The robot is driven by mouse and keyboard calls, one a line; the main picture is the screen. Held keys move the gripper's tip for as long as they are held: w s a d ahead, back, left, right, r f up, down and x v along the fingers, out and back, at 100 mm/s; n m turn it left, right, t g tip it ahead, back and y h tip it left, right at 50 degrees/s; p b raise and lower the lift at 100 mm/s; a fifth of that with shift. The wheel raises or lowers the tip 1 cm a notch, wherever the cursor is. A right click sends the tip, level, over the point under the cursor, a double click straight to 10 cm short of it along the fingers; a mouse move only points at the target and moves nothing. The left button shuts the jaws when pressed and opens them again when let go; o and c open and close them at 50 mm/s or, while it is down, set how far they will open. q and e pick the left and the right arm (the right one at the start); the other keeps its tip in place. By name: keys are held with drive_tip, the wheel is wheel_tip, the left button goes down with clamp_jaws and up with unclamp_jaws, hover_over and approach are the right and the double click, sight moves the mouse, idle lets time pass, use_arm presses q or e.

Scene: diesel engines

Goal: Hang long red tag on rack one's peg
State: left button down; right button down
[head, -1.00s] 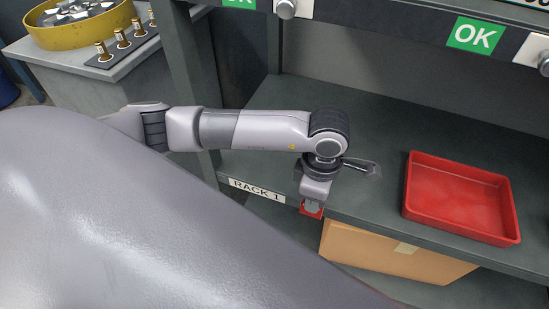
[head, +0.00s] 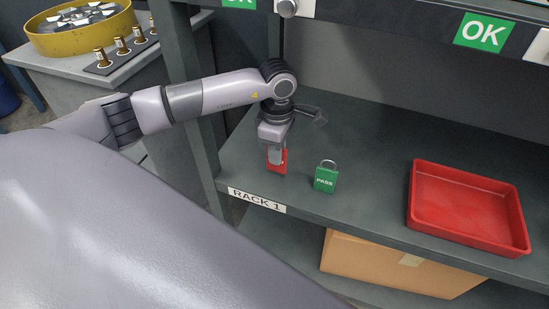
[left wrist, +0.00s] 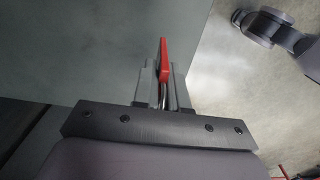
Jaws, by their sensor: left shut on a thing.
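My left gripper (head: 276,155) is shut on the red tag (head: 283,162) and holds it upright, over the left part of rack one's shelf, behind the RACK 1 label (head: 257,200). In the left wrist view the red tag (left wrist: 163,60) shows edge-on between the fingers (left wrist: 163,85). The gripper hides part of the tag, so I cannot tell its full length. A round metal peg end (head: 288,8) shows at the top edge on the rack's upper rail, above and behind the gripper. My right gripper is not in view.
A green PASS padlock-shaped tag (head: 325,180) stands on the shelf (head: 365,140) just right of my left gripper. A red tray (head: 415,225) sits further right. A cardboard box (head: 350,262) is below. The rack's grey post (head: 190,90) stands close behind my left arm.

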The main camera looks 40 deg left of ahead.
sight(281, 168)
use_arm(q)
drive_tip(key=shift+w+a+f+b, duration=0.15)
drive_tip(key=shift+a+f+b, duration=0.15)
drive_tip(key=shift+f+b, duration=0.3)
drive_tip(key=shift+w+a+f+b, duration=0.1)
drive_tip(key=shift+a+f+b, duration=0.2)
drive_tip(key=shift+f, duration=0.65)
drive_tip(key=shift+f+b, duration=0.2)
drive_tip(key=shift+b, duration=0.2)
drive_tip(key=c, duration=1.2)
unclamp_jaws()
drive_tip(key=shift+o, duration=0.2)
